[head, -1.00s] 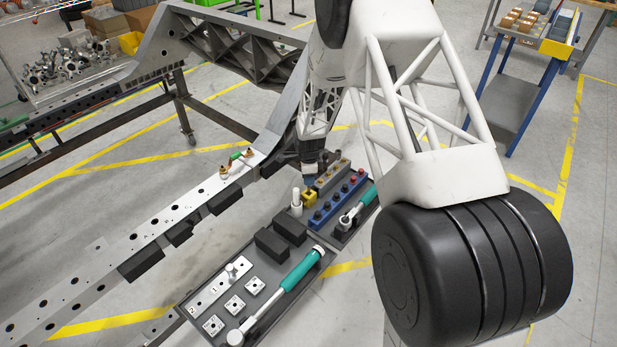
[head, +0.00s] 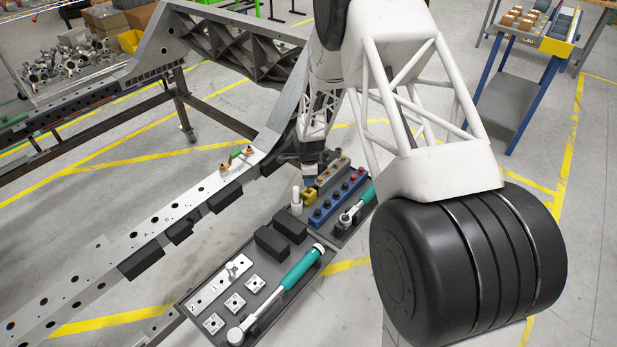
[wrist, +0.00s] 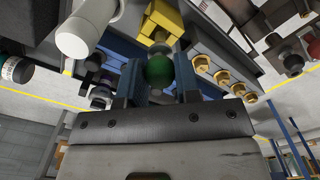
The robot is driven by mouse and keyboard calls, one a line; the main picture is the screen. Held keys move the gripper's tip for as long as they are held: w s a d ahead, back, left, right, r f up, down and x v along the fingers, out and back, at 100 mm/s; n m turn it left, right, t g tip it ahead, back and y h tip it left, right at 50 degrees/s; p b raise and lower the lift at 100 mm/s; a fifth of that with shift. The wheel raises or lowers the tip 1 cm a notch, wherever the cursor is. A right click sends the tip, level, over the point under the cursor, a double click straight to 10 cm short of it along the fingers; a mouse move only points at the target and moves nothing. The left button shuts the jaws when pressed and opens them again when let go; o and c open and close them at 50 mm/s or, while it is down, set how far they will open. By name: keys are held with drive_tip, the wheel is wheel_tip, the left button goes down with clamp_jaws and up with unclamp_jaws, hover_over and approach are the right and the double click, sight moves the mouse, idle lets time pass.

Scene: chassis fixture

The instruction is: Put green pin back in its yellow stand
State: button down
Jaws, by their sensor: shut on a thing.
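The round head of the green pin (wrist: 158,70) sits between the two fingers of my gripper (wrist: 158,84) in the wrist view. My gripper is shut on it. The yellow stand (wrist: 160,22) is straight beyond the pin in that view. The pin's far end meets or overlaps the stand in the picture; I cannot tell whether it is inside. In the head view, my gripper (head: 313,176) is low over the far end of the tray, just above the yellow stand (head: 309,197). The pin is hidden there.
A white cylinder (head: 296,198) stands close left of the yellow stand. A blue rack (head: 338,202) with dark knobs is close on its right. Black blocks (head: 280,235) and a green-handled wrench (head: 301,268) lie on the grey tray (head: 215,290). A metal beam (head: 160,225) runs left.

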drive_tip(key=shift+f, duration=1.6)
idle(0.9)
drive_tip(key=c, duration=0.8)
unclamp_jaws()
drive_tip(key=shift+c, duration=0.4)
drive_tip(key=shift+r, duration=0.15)
drive_tip(key=shift+r, duration=3.35)
